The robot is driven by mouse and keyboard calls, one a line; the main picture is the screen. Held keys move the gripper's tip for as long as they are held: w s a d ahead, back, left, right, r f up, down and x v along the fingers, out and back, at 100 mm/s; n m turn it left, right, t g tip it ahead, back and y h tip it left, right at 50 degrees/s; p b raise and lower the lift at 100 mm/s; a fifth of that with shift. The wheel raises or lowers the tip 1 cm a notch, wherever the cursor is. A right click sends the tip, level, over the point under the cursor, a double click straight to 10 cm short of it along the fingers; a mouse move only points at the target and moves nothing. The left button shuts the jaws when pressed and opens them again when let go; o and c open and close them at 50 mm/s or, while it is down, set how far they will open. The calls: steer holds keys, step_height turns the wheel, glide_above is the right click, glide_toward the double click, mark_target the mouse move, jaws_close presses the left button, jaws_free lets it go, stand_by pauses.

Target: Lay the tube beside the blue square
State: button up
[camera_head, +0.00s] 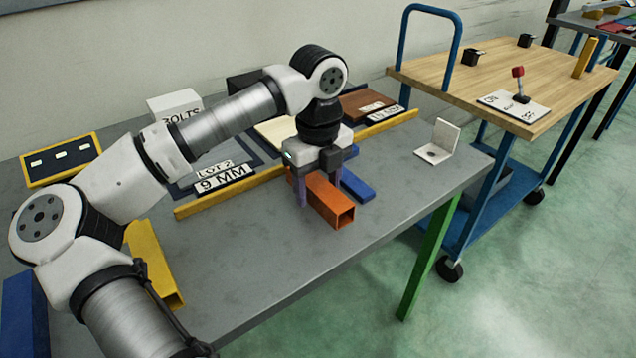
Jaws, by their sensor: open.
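An orange square tube (330,203) lies on the grey bench, its open end toward the front right. My gripper (318,184) points down over the tube's rear part, with one finger on each side of it. The fingers are apart; I cannot tell whether they touch the tube. A flat blue piece (357,187), which may be the blue square, lies just right of the tube. Its rear part is hidden behind my gripper, so its full shape does not show.
A yellow rail (230,193) runs behind the tube, with labelled trays and a BOLTS box (174,104) beyond. A yellow channel (153,262) lies at left. A white angle bracket (440,143) stands at right. The bench front is clear. A wooden-topped cart (480,75) stands beyond.

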mark_target(318, 184)
step_height(318, 184, up, 12)
steer(key=p, duration=0.1)
steer(key=shift+r, duration=0.15)
